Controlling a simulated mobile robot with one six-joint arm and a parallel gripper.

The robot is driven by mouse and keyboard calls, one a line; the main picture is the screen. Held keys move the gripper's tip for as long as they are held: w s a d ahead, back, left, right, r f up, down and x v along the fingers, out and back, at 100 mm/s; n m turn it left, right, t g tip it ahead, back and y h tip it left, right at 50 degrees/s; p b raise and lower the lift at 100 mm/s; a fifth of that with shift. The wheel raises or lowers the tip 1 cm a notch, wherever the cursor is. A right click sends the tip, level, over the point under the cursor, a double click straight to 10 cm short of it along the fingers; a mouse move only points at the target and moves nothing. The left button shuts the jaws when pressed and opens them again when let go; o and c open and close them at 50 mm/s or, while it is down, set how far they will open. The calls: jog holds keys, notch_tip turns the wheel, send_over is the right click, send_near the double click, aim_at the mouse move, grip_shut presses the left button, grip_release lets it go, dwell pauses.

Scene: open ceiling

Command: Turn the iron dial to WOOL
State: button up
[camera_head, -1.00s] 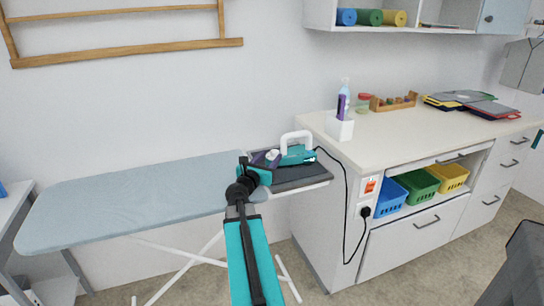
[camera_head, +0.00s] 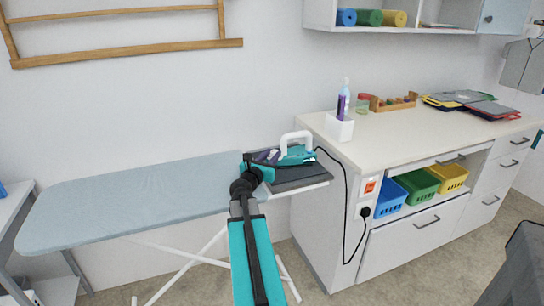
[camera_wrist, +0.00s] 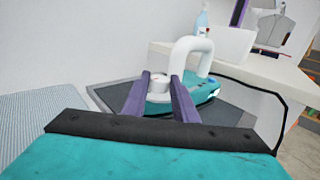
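The iron, with a teal body (camera_head: 298,154) and a white looped handle, rests on a dark grey pad (camera_head: 308,173) at the right end of the ironing board. It also shows in the wrist view (camera_wrist: 208,92). The white round dial (camera_wrist: 159,83) has a small red mark; its lettering is too small to read. My gripper (camera_head: 268,156) is at the iron's left side. In the wrist view its two purple fingers (camera_wrist: 161,84) stand apart, one on each side of the dial. I cannot tell whether they touch it.
The ironing board (camera_head: 140,195) is bare on the left.

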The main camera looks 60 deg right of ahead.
jog(key=shift+w+m+g, duration=0.15)
jog(key=shift+m+g, duration=0.35)
jog(key=shift+g, duration=0.3)
jog(key=shift+w+d+f+m+g+b, duration=0.15)
jog(key=shift+m+g+b, duration=0.25)
jog(key=shift+g, duration=0.3)
jog(key=shift+w+a+r+m+g+b, duration=0.1)
jog(key=shift+w+m+g+b, duration=0.1)
jog(key=shift+m+g, duration=0.4)
jog(key=shift+w+d+f+m+g+y+b, duration=0.1)
jog(key=shift+w+m+g+y+b, duration=0.15)
jog(key=shift+m+g+b, duration=0.75)
jog(key=shift+w+d+m+g+y+b, duration=0.2)
jog(key=shift+m+g, duration=0.3)
jog(key=shift+g, duration=1)
jog(key=m+g+y+b, duration=0.1)
jog(key=g, duration=0.1)
jog(key=m+g+y+b, duration=0.1)
jog(key=m+g+b, duration=0.1)
jog(key=m+g+y+b, duration=0.1)
jog(key=shift+w+d+g+y, duration=0.15)
jog(key=shift+w+g+y, duration=0.2)
jog(key=shift+g, duration=0.05)
jog(key=shift+w+d+m+g+y+b, duration=0.1)
jog(key=shift+m+g+y+b, duration=0.75)
jog(key=shift+b, duration=0.2)
jog(key=shift+m+g+y, duration=0.35)
jog(key=shift+m+y, duration=0.1)
jog(key=o, duration=1.1)
